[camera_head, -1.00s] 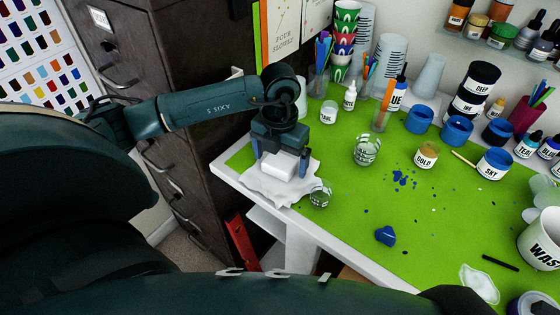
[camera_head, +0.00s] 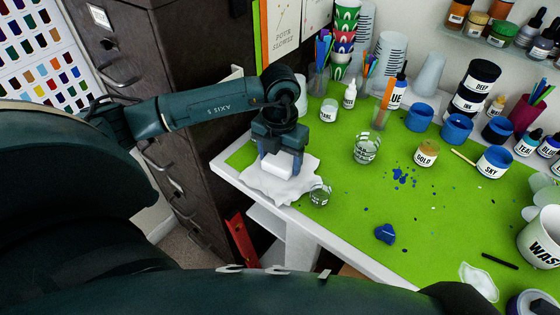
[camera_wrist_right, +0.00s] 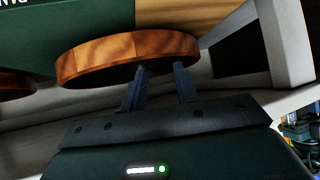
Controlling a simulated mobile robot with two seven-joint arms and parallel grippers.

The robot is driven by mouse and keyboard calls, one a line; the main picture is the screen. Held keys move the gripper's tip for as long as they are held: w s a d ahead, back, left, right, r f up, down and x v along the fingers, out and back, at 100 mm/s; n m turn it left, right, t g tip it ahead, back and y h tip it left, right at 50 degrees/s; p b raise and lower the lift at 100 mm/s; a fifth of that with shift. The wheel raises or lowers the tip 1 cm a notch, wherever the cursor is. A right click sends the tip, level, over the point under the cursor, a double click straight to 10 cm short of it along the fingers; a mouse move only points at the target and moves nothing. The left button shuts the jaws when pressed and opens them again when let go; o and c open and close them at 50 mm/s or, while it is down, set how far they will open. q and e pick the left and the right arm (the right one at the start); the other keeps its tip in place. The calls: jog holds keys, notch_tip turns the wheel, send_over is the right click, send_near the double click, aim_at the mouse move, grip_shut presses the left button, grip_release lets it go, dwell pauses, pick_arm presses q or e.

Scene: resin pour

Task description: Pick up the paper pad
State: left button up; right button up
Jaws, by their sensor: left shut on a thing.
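The paper pad is a small white block (camera_head: 277,167) at the near left corner of the green-topped table, in the head view. It is over a crumpled white sheet (camera_head: 259,188); I cannot tell whether it touches the sheet. My left gripper (camera_head: 280,164) points down with its blue fingers at either side of the pad, shut on it. The fingers hide part of the pad's sides. My right gripper (camera_wrist_right: 160,80) shows in the right wrist view, open with nothing between its fingers, away from the pad.
A small clear cup (camera_head: 320,193) stands close to the right of the left gripper. A white-lidded pearl jar (camera_head: 329,110) and another clear cup (camera_head: 367,148) stand farther back. In the right wrist view, a round wooden piece (camera_wrist_right: 125,54) is just beyond the right fingers.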

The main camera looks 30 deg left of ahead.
aim_at(280, 159)
pick_arm(q)
notch_tip(280, 159, up, 10)
jog(key=b, duration=0.1)
jog(key=o, duration=0.4)
jog(key=c, duration=0.3)
jog(key=shift+c, duration=0.2)
